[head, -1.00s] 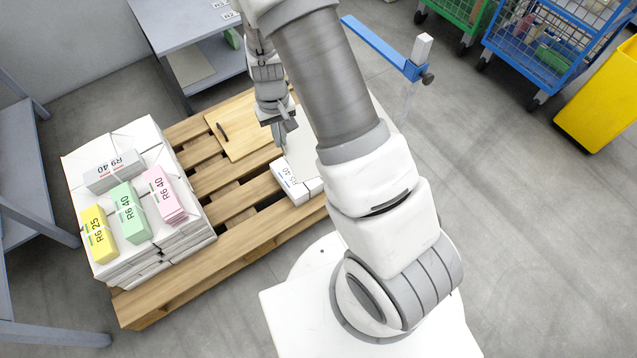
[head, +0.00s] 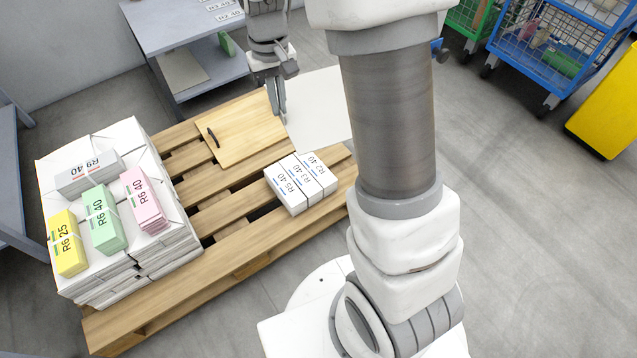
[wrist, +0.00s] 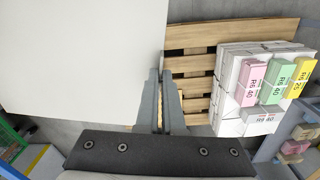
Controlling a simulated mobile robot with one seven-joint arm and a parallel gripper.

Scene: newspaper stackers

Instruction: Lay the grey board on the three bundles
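The grey board (head: 320,112), a flat pale sheet, is held at its left edge by my gripper (head: 277,112) in the head view. It hangs over the far right of the pallet, its right part hidden behind my arm. In the wrist view the board (wrist: 75,60) fills the upper left, and my gripper (wrist: 160,80) is shut on its edge. Three white bundles, R5 40 (head: 285,192), R3 40 (head: 305,180) and R2 40 (head: 322,172), lie side by side on the pallet's near right part. The board is beyond them, apart from them.
The wooden pallet (head: 235,222) carries a wooden board with a dark handle (head: 240,138). At left is a white stack (head: 120,265) topped with grey, yellow, green and pink bundles. A grey table (head: 165,25) stands behind; cage trolleys (head: 530,65) stand at far right.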

